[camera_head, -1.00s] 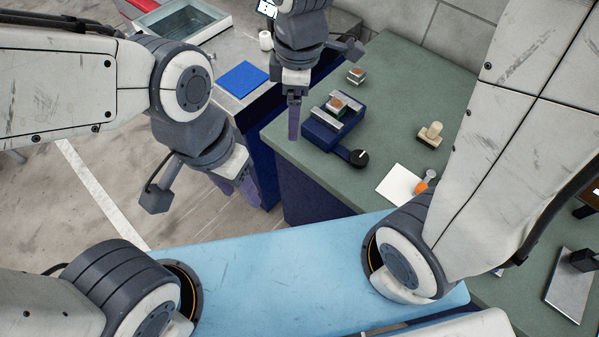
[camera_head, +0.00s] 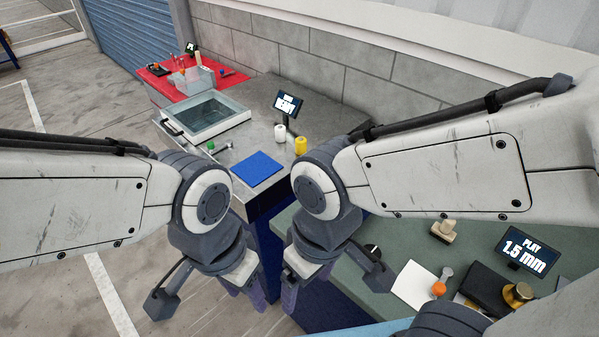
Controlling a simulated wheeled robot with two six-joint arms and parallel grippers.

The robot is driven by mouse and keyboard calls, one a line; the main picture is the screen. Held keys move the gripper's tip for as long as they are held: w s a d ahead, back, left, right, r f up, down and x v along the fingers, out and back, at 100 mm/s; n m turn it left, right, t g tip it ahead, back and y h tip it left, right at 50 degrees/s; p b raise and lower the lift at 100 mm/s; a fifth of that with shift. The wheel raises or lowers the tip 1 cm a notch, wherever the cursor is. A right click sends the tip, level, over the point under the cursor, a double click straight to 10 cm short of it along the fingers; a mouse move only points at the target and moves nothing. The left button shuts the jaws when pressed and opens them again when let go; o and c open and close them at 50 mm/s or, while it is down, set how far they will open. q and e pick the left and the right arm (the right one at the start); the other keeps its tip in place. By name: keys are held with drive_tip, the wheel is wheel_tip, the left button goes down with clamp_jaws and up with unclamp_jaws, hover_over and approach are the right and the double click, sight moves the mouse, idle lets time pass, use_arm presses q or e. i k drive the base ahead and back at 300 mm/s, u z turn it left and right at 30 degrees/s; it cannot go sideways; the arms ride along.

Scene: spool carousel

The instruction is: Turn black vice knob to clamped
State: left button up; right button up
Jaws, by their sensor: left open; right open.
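The black vice knob (camera_head: 373,250) shows only in part, just past my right gripper's wrist. The vice body is hidden behind my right arm, so I cannot read the knob's setting. My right gripper (camera_head: 289,292) points down near the left edge of the green bench, open and apart from the knob. My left gripper (camera_head: 248,288) hangs to its left, open and empty, over the floor beside the benches.
The green bench (camera_head: 350,285) holds a wooden-handled stamp (camera_head: 443,231), a white sheet (camera_head: 414,288), an orange-ended tool (camera_head: 439,288) and a "1.5 mm" display (camera_head: 527,250). The grey bench behind holds a blue mat (camera_head: 257,169), a glass-topped tray (camera_head: 207,117) and spools (camera_head: 301,145).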

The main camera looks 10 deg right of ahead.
sight(373, 249)
drive_tip(key=z, duration=0.5)
drive_tip(key=k, duration=0.15)
drive_tip(key=z, duration=0.25)
drive_tip(key=i, duration=0.15)
